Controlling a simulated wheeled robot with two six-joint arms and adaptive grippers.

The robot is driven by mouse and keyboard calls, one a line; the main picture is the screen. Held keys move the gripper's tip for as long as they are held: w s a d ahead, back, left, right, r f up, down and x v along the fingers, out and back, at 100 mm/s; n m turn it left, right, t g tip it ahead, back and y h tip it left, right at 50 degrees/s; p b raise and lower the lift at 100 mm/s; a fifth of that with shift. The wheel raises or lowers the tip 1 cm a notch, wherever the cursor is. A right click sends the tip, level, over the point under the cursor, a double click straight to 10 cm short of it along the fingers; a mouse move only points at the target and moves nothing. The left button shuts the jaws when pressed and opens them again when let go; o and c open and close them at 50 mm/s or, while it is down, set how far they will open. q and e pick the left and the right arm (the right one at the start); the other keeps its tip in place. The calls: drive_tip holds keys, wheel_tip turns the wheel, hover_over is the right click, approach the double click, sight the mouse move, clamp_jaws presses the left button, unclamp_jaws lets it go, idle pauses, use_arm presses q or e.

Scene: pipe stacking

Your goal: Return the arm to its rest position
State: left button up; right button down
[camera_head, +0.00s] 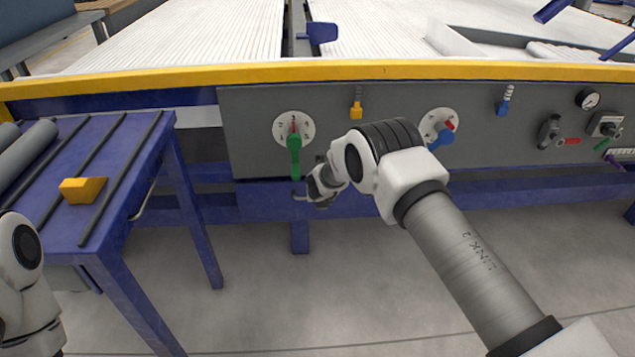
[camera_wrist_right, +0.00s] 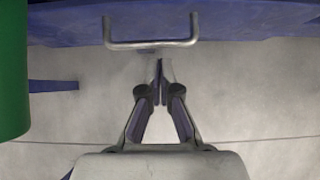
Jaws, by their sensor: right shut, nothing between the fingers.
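My right arm reaches in from the right, and its gripper (camera_head: 322,192) is in front of the blue machine frame, just below and right of the green lever (camera_head: 294,155). In the right wrist view the fingers (camera_wrist_right: 159,82) are together and empty. A bent metal handle (camera_wrist_right: 150,44) on the blue beam lies just beyond the fingertips. A green part (camera_wrist_right: 12,70), likely the lever, fills the left edge. Part of my left arm shows at the lower left of the head view; its gripper is out of the picture.
A grey control panel (camera_head: 235,120) carries a red-and-blue dial (camera_head: 438,128), small valves and a gauge (camera_head: 588,99). A blue table (camera_head: 105,215) with grey pipes (camera_head: 28,145) and a yellow block (camera_head: 83,189) stands left. The floor below the gripper is clear.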

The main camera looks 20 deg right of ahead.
wheel_tip(320, 180, up, 4)
drive_tip(key=p, duration=0.1)
drive_tip(key=s+d+f+n+g, duration=0.15)
drive_tip(key=s+f+n, duration=0.3)
drive_tip(key=s, duration=0.45)
drive_tip(key=s+d+f+n+g+h, duration=0.1)
drive_tip(key=s+f+n+g, duration=0.15)
drive_tip(key=s+f, duration=0.5)
drive_tip(key=s+d+f+n+g, duration=0.1)
drive_tip(key=s+f+n+g, duration=0.2)
drive_tip(key=s, duration=0.8)
drive_tip(key=s+a+n, duration=0.1)
drive_tip(key=s+n, duration=1.4)
drive_tip(key=s, duration=0.3)
drive_tip(key=s+a+r+n+g+y, duration=0.1)
drive_tip(key=s+a+r+n+y, duration=0.25)
drive_tip(key=s+n, duration=0.6)
use_arm(q)
wheel_tip(320, 180, up, 31)
drive_tip(key=p, duration=2.9)
drive_tip(key=shift+r, duration=0.2)
use_arm(e)
wheel_tip(320, 180, up, 29)
drive_tip(key=w+a+n, duration=0.1)
drive_tip(key=w+n, duration=0.1)
drive_tip(key=n, duration=0.2)
drive_tip(key=shift+w+a, duration=0.15)
drive_tip(key=shift+w, duration=0.1)
